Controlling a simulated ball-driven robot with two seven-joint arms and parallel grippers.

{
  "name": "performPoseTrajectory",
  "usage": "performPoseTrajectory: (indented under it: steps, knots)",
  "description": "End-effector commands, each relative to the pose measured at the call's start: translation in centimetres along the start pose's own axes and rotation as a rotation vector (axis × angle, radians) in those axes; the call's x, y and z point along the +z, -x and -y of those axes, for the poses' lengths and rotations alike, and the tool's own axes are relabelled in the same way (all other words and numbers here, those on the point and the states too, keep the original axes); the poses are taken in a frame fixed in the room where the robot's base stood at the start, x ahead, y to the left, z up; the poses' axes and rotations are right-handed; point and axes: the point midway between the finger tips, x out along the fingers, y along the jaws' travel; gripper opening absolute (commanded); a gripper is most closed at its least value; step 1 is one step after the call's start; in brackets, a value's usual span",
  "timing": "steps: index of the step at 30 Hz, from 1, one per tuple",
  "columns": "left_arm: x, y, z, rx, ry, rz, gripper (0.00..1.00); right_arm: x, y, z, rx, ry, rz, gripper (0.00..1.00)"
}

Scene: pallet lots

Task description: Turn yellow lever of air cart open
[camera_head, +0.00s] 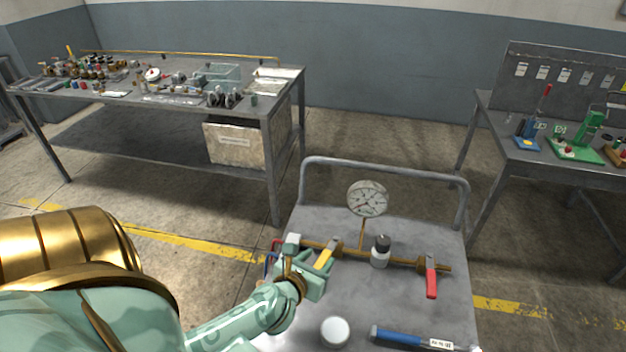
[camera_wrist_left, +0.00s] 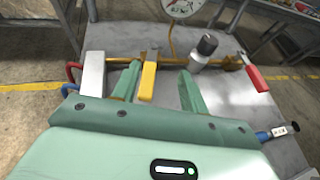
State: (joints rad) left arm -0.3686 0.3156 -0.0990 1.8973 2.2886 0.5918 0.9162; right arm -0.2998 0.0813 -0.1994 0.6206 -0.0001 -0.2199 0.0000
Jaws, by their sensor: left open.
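The air cart (camera_head: 418,225) has a grey top with a brass pipe across it. The yellow lever (camera_head: 326,255) sits on the pipe's left part and points toward the cart's front. In the left wrist view the yellow lever (camera_wrist_left: 148,80) stands between the two fingers of my left gripper (camera_wrist_left: 160,85), nearer the left finger. My left gripper (camera_head: 318,268) is open around the lever in the head view, partly hiding it. A red lever (camera_head: 431,281) is on the pipe's right end. A round pressure gauge (camera_head: 367,198) rises behind the pipe. My right gripper is not seen.
A blue-handled tool (camera_head: 398,337) and a white round object (camera_head: 335,332) lie at the cart's front. A grey rail (camera_head: 385,165) rises at its back. A cluttered workbench (camera_head: 170,97) stands back left, another table (camera_head: 550,170) at right.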

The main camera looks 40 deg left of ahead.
Motion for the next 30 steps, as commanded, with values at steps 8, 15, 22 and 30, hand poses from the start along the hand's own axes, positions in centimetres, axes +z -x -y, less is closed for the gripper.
performPoseTrajectory:
  steps: [8, 15, 22, 30]
  knots:
    - [1.8, 7.2, 2.8, -0.001, 0.002, -0.002, 0.44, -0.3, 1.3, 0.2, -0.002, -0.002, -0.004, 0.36]
    - [2.0, 10.8, 4.5, -0.001, 0.000, -0.002, 0.44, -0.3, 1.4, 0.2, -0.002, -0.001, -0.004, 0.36]
    - [2.1, 11.7, 4.8, 0.000, -0.001, 0.000, 0.44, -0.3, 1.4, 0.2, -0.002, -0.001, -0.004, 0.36]
    - [2.4, 11.2, 4.9, -0.001, 0.002, 0.012, 0.13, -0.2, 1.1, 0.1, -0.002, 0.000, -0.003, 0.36]
